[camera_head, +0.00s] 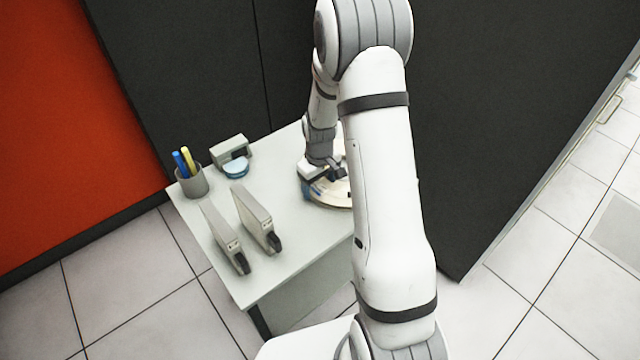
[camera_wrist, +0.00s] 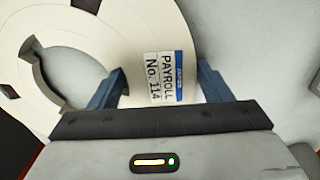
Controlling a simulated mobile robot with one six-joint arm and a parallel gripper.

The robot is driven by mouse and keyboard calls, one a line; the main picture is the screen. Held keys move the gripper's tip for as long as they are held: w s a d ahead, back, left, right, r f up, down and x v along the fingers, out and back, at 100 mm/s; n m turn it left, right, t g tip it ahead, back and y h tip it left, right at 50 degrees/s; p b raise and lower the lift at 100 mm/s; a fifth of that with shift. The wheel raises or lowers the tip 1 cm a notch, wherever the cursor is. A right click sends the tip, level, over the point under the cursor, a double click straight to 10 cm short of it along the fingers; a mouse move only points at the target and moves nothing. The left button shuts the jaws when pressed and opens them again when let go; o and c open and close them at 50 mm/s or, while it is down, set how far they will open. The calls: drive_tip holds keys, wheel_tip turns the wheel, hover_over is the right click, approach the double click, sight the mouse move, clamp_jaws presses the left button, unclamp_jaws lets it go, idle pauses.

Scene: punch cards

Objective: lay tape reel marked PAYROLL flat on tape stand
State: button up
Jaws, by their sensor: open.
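The tape reel (camera_wrist: 110,35) is a cream disc with dark slots and a white and blue label (camera_wrist: 166,77) reading PAYROLL No. 114. In the wrist view my gripper (camera_wrist: 159,74) is open, its blue fingers on either side of the labelled part of the rim. I cannot tell whether they touch it. In the head view the reel (camera_head: 338,194) lies roughly flat at the right of the table, partly hidden by my arm, with my gripper (camera_head: 322,180) over its left side. I cannot make out a separate tape stand; whether one is under the reel is hidden.
The grey table (camera_head: 285,265) also holds a cup with blue and yellow pens (camera_head: 191,180), a small grey device (camera_head: 231,150) with a blue round part, and two upright grey holders (camera_head: 226,237) (camera_head: 256,218) at the front left. Dark panels stand behind the table.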

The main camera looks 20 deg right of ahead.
drive_tip(key=shift+s+a+f, duration=0.15)
drive_tip(key=shift+s+f, duration=0.35)
drive_tip(key=shift+f, duration=0.2)
drive_tip(key=shift+w+r+p, duration=0.15)
drive_tip(key=shift+r+p, duration=0.35)
drive_tip(key=shift+p, duration=0.1)
drive_tip(key=shift+w+r, duration=0.2)
drive_tip(key=shift+r, duration=0.1)
wheel_tip(320, 180, up, 12)
drive_tip(key=b, duration=0.1)
drive_tip(key=s+a+r+m+t, duration=0.1)
drive_tip(key=s+r+m, duration=0.1)
drive_tip(key=s+r, duration=0.4)
drive_tip(key=s+a+r+m+t, duration=0.1)
drive_tip(key=s+r, duration=0.6)
drive_tip(key=s, duration=1)
drive_tip(key=shift+a+r+m+t, duration=0.3)
drive_tip(key=shift+a+m+t, duration=0.1)
drive_tip(key=shift+a+m, duration=0.25)
drive_tip(key=shift+d, duration=0.1)
drive_tip(key=shift+c, duration=0.2)
